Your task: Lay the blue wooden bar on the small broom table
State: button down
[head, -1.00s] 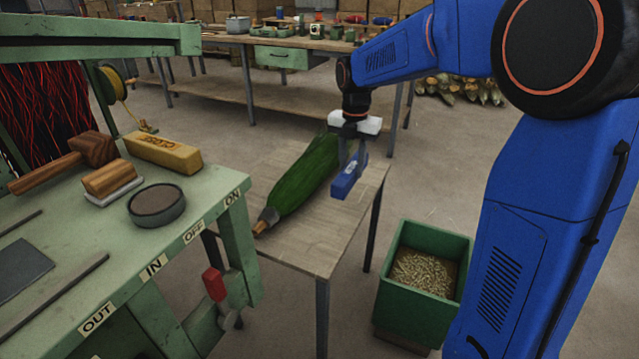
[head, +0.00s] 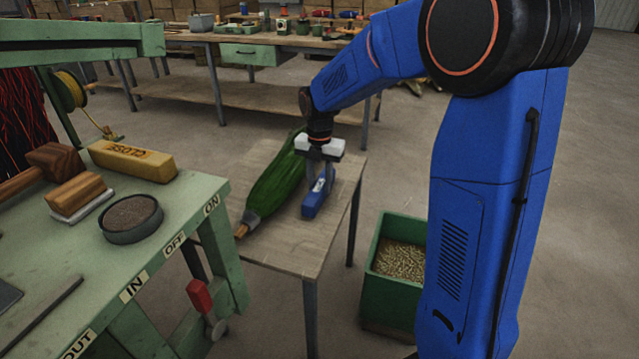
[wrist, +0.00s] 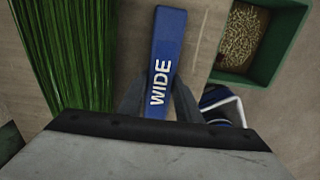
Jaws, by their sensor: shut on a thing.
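The blue wooden bar (head: 314,202) is between the fingers of my gripper (head: 319,182), which is shut on it. The bar is over the right part of the small broom table (head: 285,248), very low; I cannot tell if it touches the top. In the wrist view the bar (wrist: 165,45) shows white letters "WIDE" and points away from my gripper (wrist: 158,92), whose fingers lie on either side of it. A green bristled broom (head: 277,182) lies on the table just left of the bar, apart from it.
A green bin of pellets (head: 368,282) stands on the floor right of the table. A green machine bench (head: 110,285) stands at the left, with a yellow block (head: 132,162) and a round dish (head: 131,218) on it. The front of the small table is bare.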

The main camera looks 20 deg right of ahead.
aim_at(320, 185)
jog(key=c, duration=1.3)
grip_release()
jog(key=shift+f, duration=0.1)
notch_tip(320, 185, up, 12)
jog(key=s+d+r+m+t, duration=0.1)
jog(key=s+d+r+m, duration=0.15)
jog(key=s+m, duration=0.45)
jog(key=s+d+f+m+t, duration=0.1)
jog(key=s+f+m, duration=0.1)
jog(key=s+m, duration=0.5)
jog(key=s+d+f+m+t, duration=0.1)
jog(key=s+d+m, duration=0.1)
jog(key=s+m, duration=0.5)
jog(key=s+d+f+m+t, duration=0.1)
jog(key=s+f+m, duration=0.1)
jog(key=s+m, duration=0.5)
jog(key=shift+s+d+f+m+t, duration=0.1)
jog(key=shift+s+m+t, duration=0.05)
jog(key=shift+s, duration=0.8)
jog(key=shift+s+d+f+m+t, duration=0.1)
jog(key=shift+s+f, duration=0.05)
jog(key=shift+s, duration=0.8)
jog(key=shift+s+d+f+m+t, duration=0.1)
jog(key=shift+s+m+t, duration=0.05)
jog(key=shift+s, duration=0.8)
